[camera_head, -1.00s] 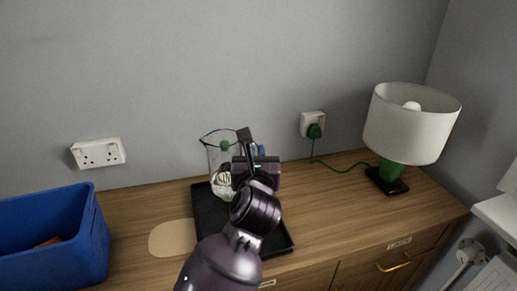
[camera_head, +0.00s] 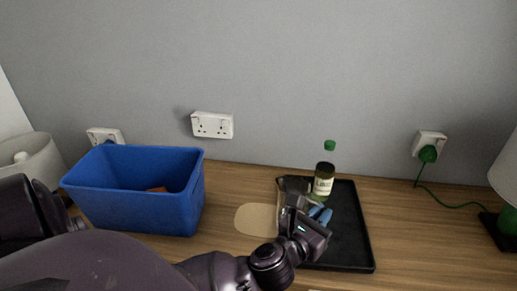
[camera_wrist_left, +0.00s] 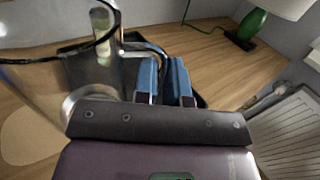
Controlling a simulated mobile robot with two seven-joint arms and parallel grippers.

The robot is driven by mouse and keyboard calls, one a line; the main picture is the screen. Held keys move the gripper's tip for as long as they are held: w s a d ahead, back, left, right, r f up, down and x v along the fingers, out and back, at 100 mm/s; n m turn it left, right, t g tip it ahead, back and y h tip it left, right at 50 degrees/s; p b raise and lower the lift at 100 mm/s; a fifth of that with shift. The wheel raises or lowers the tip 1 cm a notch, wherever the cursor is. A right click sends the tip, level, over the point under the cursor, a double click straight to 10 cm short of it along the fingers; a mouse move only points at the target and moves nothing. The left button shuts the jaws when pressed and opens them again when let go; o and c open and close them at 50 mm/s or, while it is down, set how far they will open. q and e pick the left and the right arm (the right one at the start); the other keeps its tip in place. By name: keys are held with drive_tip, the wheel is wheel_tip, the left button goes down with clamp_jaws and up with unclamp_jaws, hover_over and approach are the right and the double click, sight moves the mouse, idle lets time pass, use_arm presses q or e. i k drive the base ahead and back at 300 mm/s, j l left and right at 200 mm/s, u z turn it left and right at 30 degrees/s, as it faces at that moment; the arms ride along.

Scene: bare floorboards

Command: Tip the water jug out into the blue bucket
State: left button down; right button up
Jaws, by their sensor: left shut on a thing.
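The water jug (camera_head: 292,184) is clear glass with a dark rim. In the head view it shows beside the bottle, mostly hidden by my left gripper (camera_head: 319,213). It also shows large at the left of the left wrist view (camera_wrist_left: 95,65). My left gripper is shut on the jug by its handle, with blue fingertips (camera_wrist_left: 163,82). I cannot tell how full the jug is or whether it touches the tray. The blue bucket (camera_head: 130,205) stands upright on the wooden top, left of the jug. My right gripper is out of view.
A black tray (camera_head: 350,235) holds a bottle with a green cap (camera_head: 323,180). A brownish thing (camera_head: 157,189) lies in the bucket. A pale oval mat (camera_head: 257,219) lies between bucket and tray.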

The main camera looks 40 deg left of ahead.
sight(109, 185)
drive_tip(key=k+j, duration=0.2)
drive_tip(key=k, duration=0.15)
drive_tip(key=k+j, duration=0.2)
drive_tip(key=k, duration=0.15)
drive_tip(key=k+j, duration=0.2)
drive_tip(key=j, duration=0.15)
drive_tip(key=k+j, duration=0.2)
drive_tip(key=j, duration=0.15)
drive_tip(key=k+j, duration=0.2)
drive_tip(key=j, duration=0.15)
drive_tip(key=k+j+u, duration=0.1)
drive_tip(key=j, duration=0.25)
drive_tip(key=k, duration=0.1)
